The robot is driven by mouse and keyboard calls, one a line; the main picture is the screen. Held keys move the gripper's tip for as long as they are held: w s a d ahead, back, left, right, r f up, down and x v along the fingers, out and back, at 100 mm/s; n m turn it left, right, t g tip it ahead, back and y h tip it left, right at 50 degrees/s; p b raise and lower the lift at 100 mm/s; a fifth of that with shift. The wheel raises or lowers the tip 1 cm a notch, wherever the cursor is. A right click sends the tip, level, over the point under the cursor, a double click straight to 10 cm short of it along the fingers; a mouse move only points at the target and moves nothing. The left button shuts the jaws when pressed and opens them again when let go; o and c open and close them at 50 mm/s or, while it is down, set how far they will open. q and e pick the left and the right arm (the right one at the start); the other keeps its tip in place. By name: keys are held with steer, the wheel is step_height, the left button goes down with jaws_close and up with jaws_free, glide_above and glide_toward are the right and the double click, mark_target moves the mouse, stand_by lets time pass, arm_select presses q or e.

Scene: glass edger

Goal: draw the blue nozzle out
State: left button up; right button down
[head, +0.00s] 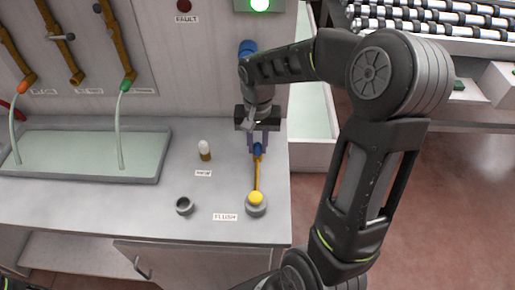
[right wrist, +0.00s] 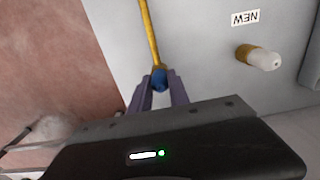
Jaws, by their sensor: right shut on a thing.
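The blue nozzle (head: 258,150) is at the upper end of a thin brass rod (head: 256,177). The rod runs down to a yellow ball (head: 256,198) on a round grey holder (head: 257,209) by the FLUSH label. My right gripper (head: 257,144) is shut on the blue nozzle. The right wrist view shows the blue nozzle (right wrist: 159,79) between the two fingertips (right wrist: 159,84), with the brass rod (right wrist: 149,32) leading away from it. Whether the rod's lower end is in the holder or only touches the ball, I cannot tell. My left gripper is out of view.
A white-tipped brass piece (head: 205,150) stands by the NEW label. An empty grey ring (head: 185,206) sits left of the holder. A water tray (head: 85,182) is at the left under brass pipes (head: 113,45) with orange and green ends. The counter's right edge is near the holder.

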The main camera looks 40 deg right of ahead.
mark_target(257, 143)
steer(key=shift+r+p, duration=0.55)
steer(key=shift+r, duration=0.2)
stand_by(0.6)
steer(key=shift+r+p, duration=1.35)
steer(key=shift+r, duration=0.55)
steer(key=shift+r+p, duration=1.45)
steer(key=shift+r, duration=0.55)
